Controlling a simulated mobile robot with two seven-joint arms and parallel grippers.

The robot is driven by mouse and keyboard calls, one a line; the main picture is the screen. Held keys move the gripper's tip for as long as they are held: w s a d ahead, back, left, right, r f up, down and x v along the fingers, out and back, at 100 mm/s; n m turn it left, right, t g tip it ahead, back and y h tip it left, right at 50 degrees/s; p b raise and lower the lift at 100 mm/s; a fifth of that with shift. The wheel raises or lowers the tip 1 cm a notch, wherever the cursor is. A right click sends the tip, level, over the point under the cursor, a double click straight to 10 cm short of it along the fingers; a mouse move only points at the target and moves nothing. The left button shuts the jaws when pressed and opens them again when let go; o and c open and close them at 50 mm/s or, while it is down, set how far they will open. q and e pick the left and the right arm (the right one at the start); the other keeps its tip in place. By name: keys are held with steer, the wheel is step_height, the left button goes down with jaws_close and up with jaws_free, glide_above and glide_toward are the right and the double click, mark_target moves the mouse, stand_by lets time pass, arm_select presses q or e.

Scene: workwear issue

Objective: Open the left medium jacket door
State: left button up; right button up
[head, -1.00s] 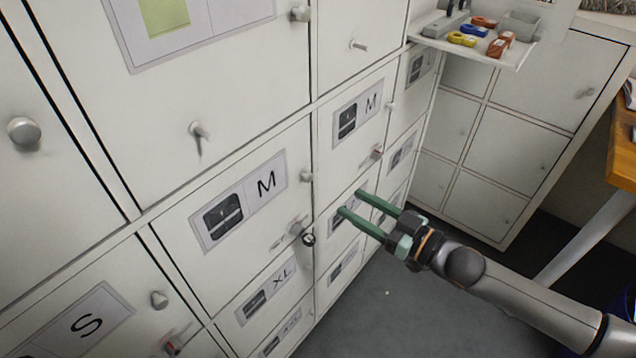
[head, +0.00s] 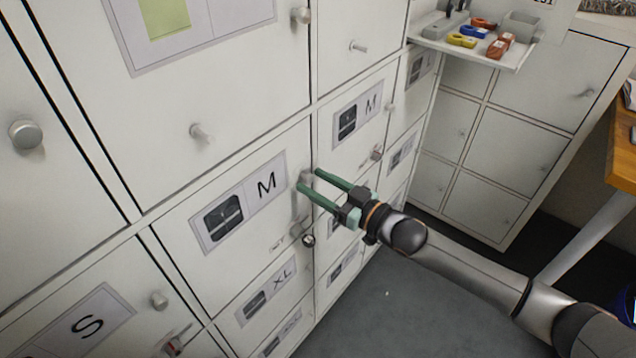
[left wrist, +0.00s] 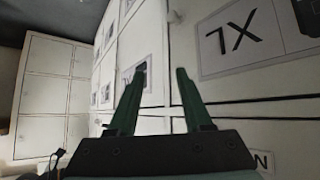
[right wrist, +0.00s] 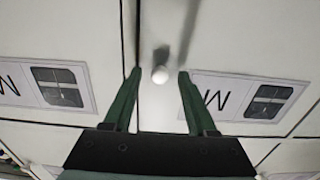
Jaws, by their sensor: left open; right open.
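The left medium jacket door (head: 190,255) is shut, flush with the locker front, with a jacket picture and "M" label (head: 240,205). Its round knob (right wrist: 160,74) shows in the right wrist view between the fingertips of my right gripper (right wrist: 158,75). The fingers are open, one on each side of the knob, with gaps to both. In the head view the right gripper (head: 309,180) is at the door's right edge and partly hides the knob. My left gripper (left wrist: 161,72) shows only in the left wrist view, open and empty, near an XL label (left wrist: 238,38).
A second M door (head: 350,105) lies to the right across a narrow gap. A lock with a hanging round tag (head: 308,240) is low on the left M door. A shelf with small coloured items (head: 470,52) juts out at upper right. Grey floor (head: 385,305) is clear below.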

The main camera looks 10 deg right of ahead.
jaws_close()
stand_by(1.3)
